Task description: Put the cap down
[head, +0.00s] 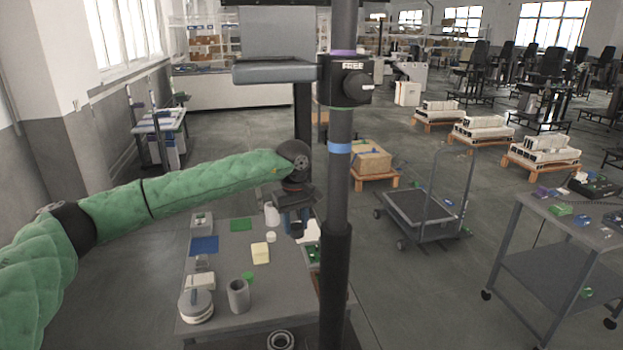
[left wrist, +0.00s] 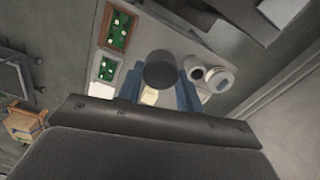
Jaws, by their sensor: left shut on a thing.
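My left gripper (head: 297,222) comes in from the left and hangs over the far right part of the grey table (head: 220,268). Its blue fingers are shut on a dark round cap (left wrist: 160,69), which shows between them in the left wrist view. In the head view the cap (head: 296,230) is small and partly hidden by the fingers. I cannot tell how high it is above the table. My right gripper is not in view.
A grey cup (head: 238,296) and a round lidded container (head: 196,306) stand at the table's near left. A blue mat (head: 204,245), a green mat (head: 241,224) and a yellow block (head: 260,253) lie farther back. A dark upright column (head: 340,200) hides the table's right side.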

